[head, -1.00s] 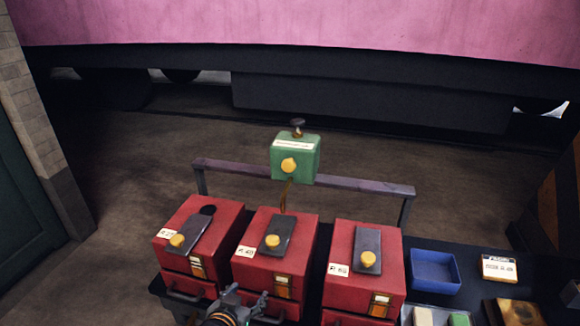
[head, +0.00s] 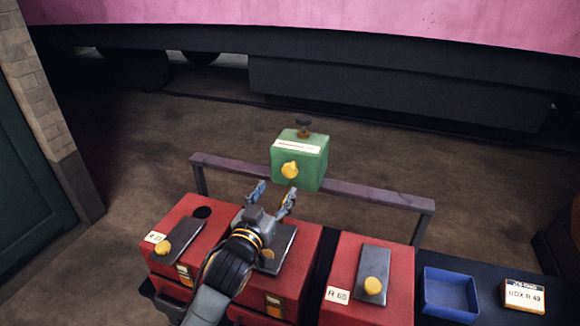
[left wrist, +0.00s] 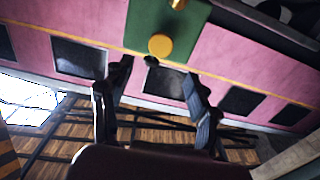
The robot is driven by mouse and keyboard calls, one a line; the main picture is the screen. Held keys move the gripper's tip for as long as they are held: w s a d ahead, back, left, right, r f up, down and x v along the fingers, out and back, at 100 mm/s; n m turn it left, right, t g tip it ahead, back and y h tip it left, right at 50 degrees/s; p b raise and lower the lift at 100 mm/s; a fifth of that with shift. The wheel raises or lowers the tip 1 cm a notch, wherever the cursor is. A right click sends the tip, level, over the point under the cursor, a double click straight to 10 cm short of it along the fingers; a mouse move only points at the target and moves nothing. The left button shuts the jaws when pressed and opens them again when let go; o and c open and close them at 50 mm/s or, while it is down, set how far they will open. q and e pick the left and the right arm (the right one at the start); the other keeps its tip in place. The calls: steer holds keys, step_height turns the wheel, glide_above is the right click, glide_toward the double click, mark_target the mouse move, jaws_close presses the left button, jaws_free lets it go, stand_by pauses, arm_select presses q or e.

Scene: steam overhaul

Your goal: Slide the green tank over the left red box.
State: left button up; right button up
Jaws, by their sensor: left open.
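The green tank (head: 300,166), with a yellow knob and a white label, is at the rail behind the boxes, above the middle box. The left red box (head: 213,228) has a dark round hole in its top and a grey plate with a yellow knob. My left gripper (head: 275,192) is open and empty, over the middle box, just below and in front of the tank. In the left wrist view, the tank (left wrist: 190,28) is at the top, beyond my spread fingers (left wrist: 158,70). My arm hides part of the middle box. My right gripper is in neither view.
The middle red box (head: 308,250) and right red box (head: 345,252) stand beside the left one. A purple-grey rail (head: 375,198) runs behind them. A blue tray (head: 450,292) and a labelled block (head: 523,296) lie at the right. Open floor lies behind the rail.

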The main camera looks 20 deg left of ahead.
mark_target(288, 171)
arm_select(q)
steer(key=w, duration=0.4)
steer(key=shift+d, duration=0.1)
steer(key=w+p, duration=0.1)
steer(key=w, duration=0.4)
steer(key=shift+w+d, duration=0.1)
steer(key=shift+w, duration=0.05)
steer(key=shift+w+f, duration=0.15)
steer(key=shift+w, duration=0.45)
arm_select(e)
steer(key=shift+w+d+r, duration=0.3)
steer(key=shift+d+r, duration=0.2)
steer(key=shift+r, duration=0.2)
arm_select(q)
steer(key=shift+c, duration=0.3)
jaws_close()
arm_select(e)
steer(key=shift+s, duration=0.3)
